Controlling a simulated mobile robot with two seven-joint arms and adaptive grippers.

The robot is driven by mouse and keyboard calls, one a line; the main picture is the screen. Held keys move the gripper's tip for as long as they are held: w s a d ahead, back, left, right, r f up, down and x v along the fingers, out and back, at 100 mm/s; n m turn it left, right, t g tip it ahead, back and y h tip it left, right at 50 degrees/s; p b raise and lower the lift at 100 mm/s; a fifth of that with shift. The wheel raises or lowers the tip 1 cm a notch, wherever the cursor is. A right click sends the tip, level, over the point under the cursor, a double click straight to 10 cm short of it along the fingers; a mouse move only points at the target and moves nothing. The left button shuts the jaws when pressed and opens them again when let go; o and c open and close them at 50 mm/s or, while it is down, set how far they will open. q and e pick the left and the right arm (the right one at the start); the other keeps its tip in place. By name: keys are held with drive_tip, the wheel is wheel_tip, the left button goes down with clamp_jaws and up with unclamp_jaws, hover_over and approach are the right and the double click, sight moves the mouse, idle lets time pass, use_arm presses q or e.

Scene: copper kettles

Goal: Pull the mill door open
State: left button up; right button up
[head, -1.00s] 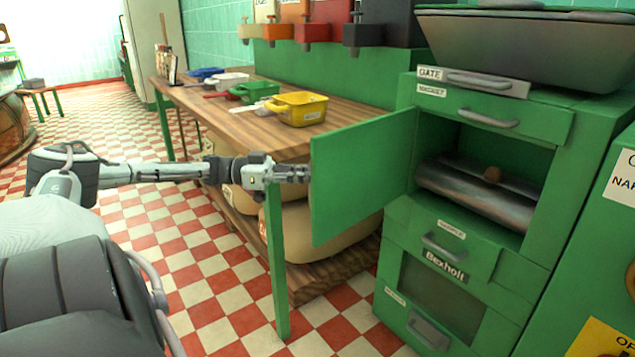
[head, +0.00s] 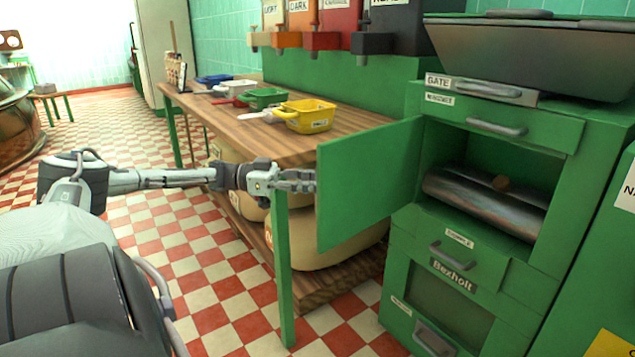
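The green mill door (head: 368,180) stands swung wide open to the left of the green mill cabinet (head: 560,190). The open compartment shows a metal roller (head: 485,198) inside. My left gripper (head: 312,181) is at the door's free left edge, with its fingertips at or just behind that edge. I cannot tell whether the fingers are shut or whether they touch the door. My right gripper is not in view.
A wooden table (head: 225,125) with a green leg (head: 282,265) stands behind my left arm. It carries a yellow bin (head: 305,116) and a green bin (head: 264,97). Large sacks sit below it. The checkered floor (head: 200,265) is open on the left.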

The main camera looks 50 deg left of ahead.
use_arm(q)
drive_tip(key=v, duration=1.2)
drive_tip(key=shift+s, duration=0.1)
